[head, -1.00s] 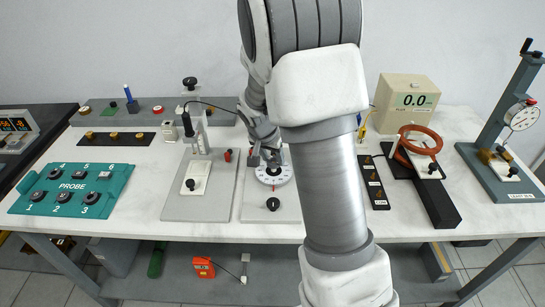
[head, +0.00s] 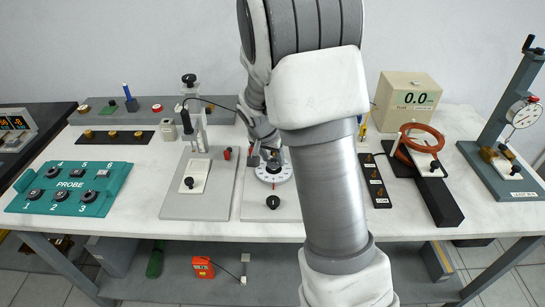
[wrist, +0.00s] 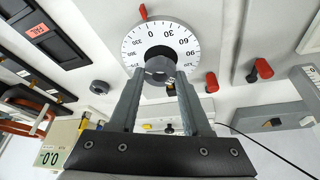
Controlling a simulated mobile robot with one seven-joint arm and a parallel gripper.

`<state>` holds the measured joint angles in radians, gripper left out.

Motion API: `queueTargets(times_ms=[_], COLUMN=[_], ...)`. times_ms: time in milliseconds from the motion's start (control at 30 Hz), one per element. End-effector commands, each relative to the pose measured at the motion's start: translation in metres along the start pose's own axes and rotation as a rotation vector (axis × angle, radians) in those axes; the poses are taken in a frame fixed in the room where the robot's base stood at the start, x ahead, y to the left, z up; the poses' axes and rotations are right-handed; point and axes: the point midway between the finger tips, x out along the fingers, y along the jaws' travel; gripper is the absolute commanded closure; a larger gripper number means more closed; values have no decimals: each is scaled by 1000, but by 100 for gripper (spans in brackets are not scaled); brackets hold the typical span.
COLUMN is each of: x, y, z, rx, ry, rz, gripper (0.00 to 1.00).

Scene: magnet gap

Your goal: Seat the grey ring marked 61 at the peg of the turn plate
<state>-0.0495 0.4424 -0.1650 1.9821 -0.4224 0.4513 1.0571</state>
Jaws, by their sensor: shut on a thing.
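The turn plate is a white disc with a degree scale; it shows in the head view (head: 273,174) and in the wrist view (wrist: 137,46). My gripper (wrist: 158,76) is shut on a grey ring (wrist: 158,64), held between the fingertips over the middle of the disc. The ring and fingers cover the plate's centre, so the peg is hidden. I cannot read a number on the ring, nor tell whether it touches the plate. In the head view my gripper (head: 270,154) is at the back of the plate, partly hidden by my arm.
A black knob (head: 273,202) stands in front of the plate. A small red knob (head: 227,153) and a probe stand (head: 198,140) are to its left. The black tray of marked slots (head: 376,182) and a coil (head: 418,143) lie to the right.

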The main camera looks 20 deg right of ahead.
Motion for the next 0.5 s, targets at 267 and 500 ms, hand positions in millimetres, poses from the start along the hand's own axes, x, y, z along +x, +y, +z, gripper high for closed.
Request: queueTargets(times_ms=[267, 500], x=[9, 16], y=[0, 0], z=[4, 6], rx=[0, 0], ry=[0, 0], rz=[0, 0], gripper=[100, 100])
